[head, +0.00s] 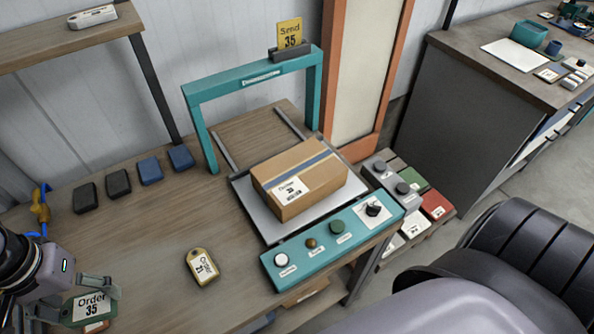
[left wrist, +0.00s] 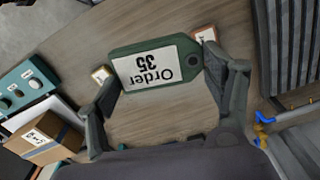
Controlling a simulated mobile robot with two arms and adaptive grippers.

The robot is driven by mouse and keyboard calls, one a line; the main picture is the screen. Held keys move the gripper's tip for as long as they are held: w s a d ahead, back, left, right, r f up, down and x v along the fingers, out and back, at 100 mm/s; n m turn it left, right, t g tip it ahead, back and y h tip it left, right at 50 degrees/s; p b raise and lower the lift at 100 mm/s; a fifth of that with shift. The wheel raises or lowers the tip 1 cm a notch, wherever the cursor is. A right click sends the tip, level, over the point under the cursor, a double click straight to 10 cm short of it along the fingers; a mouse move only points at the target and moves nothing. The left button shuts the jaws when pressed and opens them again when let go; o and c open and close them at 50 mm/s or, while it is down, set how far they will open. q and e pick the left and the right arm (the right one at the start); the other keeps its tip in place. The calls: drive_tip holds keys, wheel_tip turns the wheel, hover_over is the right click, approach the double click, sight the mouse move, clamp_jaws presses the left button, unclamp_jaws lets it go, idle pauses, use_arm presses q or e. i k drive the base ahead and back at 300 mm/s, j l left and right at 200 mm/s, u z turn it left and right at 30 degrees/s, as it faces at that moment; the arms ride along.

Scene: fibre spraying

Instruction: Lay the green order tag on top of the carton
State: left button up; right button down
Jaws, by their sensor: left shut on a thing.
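In the left wrist view the tag (left wrist: 156,66) is gripped between both fingertips and held over the wooden table. The brown carton (head: 298,178) with a blue tape strip and white label sits on a grey plate within the teal frame. It also shows in the left wrist view (left wrist: 44,138), apart from the gripper. My right gripper is not in view.
A yellow order tag (head: 202,266) lies on the table. A teal button panel (head: 325,240) is in front of the carton. The teal arch (head: 250,78) with a yellow "Send 35" card (head: 289,34) rises behind it. Blue and black blocks (head: 150,170) line the table's back left.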

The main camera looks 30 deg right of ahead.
sight(299, 169)
drive_tip(key=l+z, duration=0.1)
drive_tip(key=z, duration=0.9)
drive_tip(key=i+l+z, duration=0.1)
drive_tip(key=l, duration=0.15)
drive_tip(key=l+z, duration=0.1)
drive_tip(key=i+l, duration=0.05)
drive_tip(key=l, duration=0.05)
